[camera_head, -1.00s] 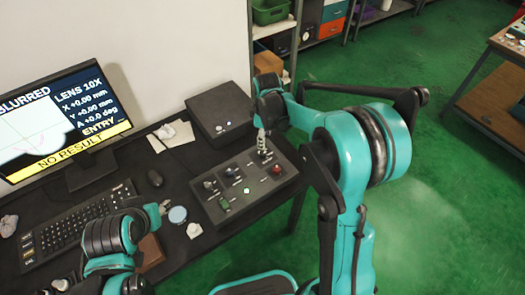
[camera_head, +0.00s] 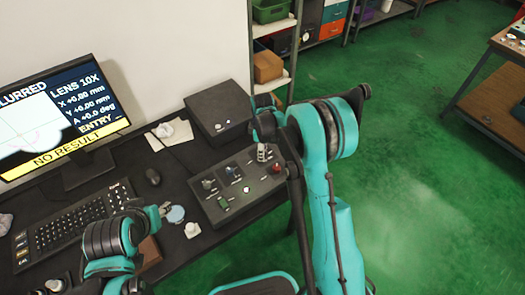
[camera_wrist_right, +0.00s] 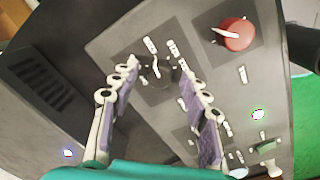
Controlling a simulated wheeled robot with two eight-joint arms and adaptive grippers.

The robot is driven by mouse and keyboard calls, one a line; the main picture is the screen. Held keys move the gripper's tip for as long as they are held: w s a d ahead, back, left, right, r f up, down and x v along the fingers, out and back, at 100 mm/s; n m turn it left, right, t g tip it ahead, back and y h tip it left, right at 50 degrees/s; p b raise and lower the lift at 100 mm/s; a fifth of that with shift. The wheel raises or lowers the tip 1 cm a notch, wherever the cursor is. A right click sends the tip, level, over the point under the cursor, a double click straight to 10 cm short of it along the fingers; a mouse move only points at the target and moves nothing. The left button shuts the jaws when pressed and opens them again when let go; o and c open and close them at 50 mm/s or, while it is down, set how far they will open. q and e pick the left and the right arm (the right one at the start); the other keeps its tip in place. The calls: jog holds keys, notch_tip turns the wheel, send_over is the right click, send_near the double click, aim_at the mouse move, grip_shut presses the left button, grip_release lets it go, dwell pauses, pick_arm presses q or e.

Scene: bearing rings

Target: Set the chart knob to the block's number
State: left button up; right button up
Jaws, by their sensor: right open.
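A dark control box (camera_head: 205,204) with several knobs lies on the desk. My right gripper (camera_head: 262,153) is over its far right part. In the right wrist view my right gripper (camera_wrist_right: 157,72) is open, with its fingertips on either side of a black knob (camera_wrist_right: 160,74); contact cannot be told. White labels around that knob are unreadable, so I cannot tell whether it is the chart knob. A red knob (camera_wrist_right: 235,34) sits beside it. My left gripper (camera_head: 164,209) is by a round blue-grey disc (camera_head: 177,214); its jaws are unclear. I cannot identify a numbered block.
A monitor (camera_head: 60,115) shows "BLURRED", "LENS 10X" and "NO RESULT". A keyboard (camera_head: 75,222) and mouse (camera_head: 153,177) lie in front of it. A black box (camera_head: 219,110) stands behind the control box.

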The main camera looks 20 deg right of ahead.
grip_shut()
dwell(0.3)
jog(key=m, duration=1.4)
jog(key=shift+m+b, duration=0.3)
jog(key=shift+m, duration=0.1)
jog(key=shift+w+m+g, duration=0.1)
jog(key=shift+m+g, duration=0.2)
jog(key=shift+m, duration=2.3)
